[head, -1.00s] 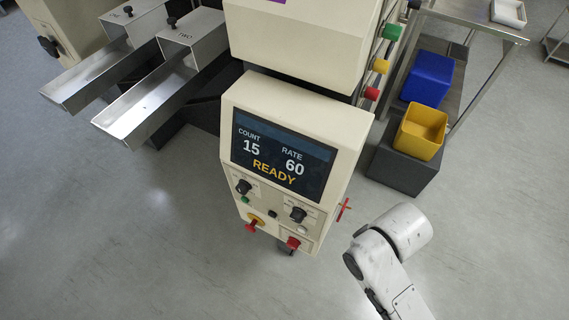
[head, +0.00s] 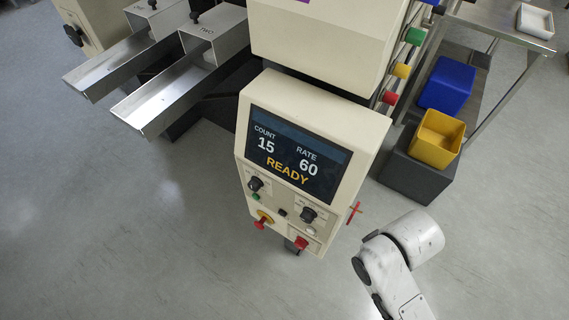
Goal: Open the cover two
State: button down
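The cover marked TWO (head: 212,40) is a metal box with a dark knob on top. It sits at the upper end of a sloping metal chute (head: 158,105) at the upper left in the head view, and it looks closed. A like cover (head: 150,16) with its own knob and chute stands to its left; its label is partly cut off. My arm shows at the lower right, far from the covers. My gripper is out of view.
The cream control panel (head: 318,215) stands in the middle, with a screen (head: 298,155) reading COUNT 15, RATE 60, READY. A red handle (head: 354,213) juts from its right side. Blue (head: 446,84) and yellow (head: 437,136) bins stand at right. Floor (head: 110,230) is clear at left.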

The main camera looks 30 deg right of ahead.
aim_at(225, 25)
jog(key=i+j+u, duration=0.15)
jog(key=u, duration=0.25)
jog(key=i+u, duration=0.2)
jog(key=u, duration=0.15)
jog(key=i+j+u, duration=0.15)
jog(key=i+u, duration=0.5)
jog(key=i, duration=0.2)
jog(key=i+z, duration=0.25)
jog(key=i+j+z, duration=0.1)
jog(key=i+z, duration=0.2)
